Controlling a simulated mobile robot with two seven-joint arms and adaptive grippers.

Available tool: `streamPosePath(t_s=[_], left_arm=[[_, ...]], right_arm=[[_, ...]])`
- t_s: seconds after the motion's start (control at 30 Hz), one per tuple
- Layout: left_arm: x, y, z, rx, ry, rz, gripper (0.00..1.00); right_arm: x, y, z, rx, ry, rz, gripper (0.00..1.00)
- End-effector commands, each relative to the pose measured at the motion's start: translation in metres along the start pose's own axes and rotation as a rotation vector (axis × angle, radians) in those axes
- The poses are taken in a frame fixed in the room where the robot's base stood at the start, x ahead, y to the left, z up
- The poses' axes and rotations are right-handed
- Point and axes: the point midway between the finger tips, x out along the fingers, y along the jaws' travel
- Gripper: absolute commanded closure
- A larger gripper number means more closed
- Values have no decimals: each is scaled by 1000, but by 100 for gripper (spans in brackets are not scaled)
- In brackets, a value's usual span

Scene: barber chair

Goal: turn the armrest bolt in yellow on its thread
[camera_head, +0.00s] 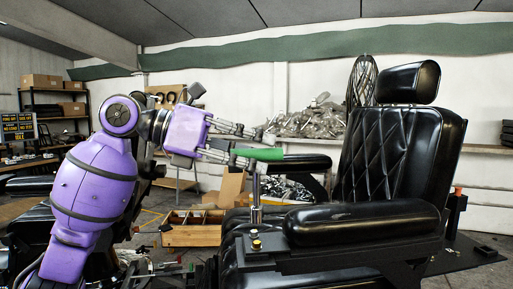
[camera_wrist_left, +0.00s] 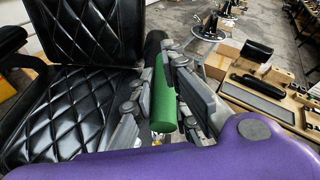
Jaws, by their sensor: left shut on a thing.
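My left gripper (camera_head: 262,149) is shut on a tool with a green handle (camera_head: 260,154), above the front end of the near armrest. A silver shaft (camera_head: 256,190) stands upright below the handle, seemingly part of the tool. In the left wrist view the green handle (camera_wrist_left: 165,102) lies between the fingers. The small yellow armrest bolt (camera_head: 256,245) shows on the armrest's front bracket, right under the shaft's lower end. I cannot tell whether the shaft touches it. My right gripper is not in view.
The black barber chair has a near padded armrest (camera_head: 365,220), a tall backrest (camera_head: 400,150) and a far armrest (camera_head: 300,162). A wooden tray with compartments (camera_head: 192,235) stands behind at the left, beside a cardboard box (camera_head: 228,190). Shelves (camera_head: 55,100) line the left wall.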

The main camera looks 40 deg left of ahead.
Motion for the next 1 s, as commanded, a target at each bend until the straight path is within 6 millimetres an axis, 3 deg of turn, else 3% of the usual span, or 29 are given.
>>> streamPosePath(t_s=[0.53,1.0], left_arm=[[12,12,-38,-2,2,1,100],[10,9,-34,0,-1,0,100]], right_arm=[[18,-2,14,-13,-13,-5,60],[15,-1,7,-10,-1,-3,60]])
